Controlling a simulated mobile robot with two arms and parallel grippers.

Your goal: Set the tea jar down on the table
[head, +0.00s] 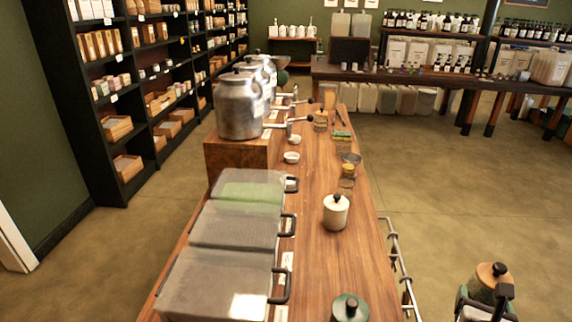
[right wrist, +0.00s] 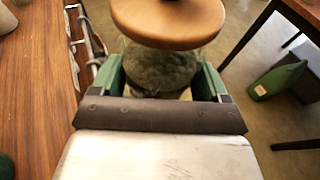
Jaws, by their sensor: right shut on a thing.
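The tea jar (head: 489,279), with a round wooden lid and dark knob, is at the lower right in the head view, off the right side of the wooden table (head: 320,255). In the right wrist view the jar (right wrist: 160,68) shows a greenish body under its wide wooden lid. My right gripper (head: 488,298) is shut on the jar's body, with green fingers on both sides. The jar looks upright, apart from the table and over the floor side. My left gripper is not in view.
A cream jar (head: 336,212) and a dark-green-lidded jar (head: 350,309) stand on the table. Lidded bins (head: 222,280) line its left side. A metal rail (head: 397,262) runs along the right edge. Bare wood lies between the two jars.

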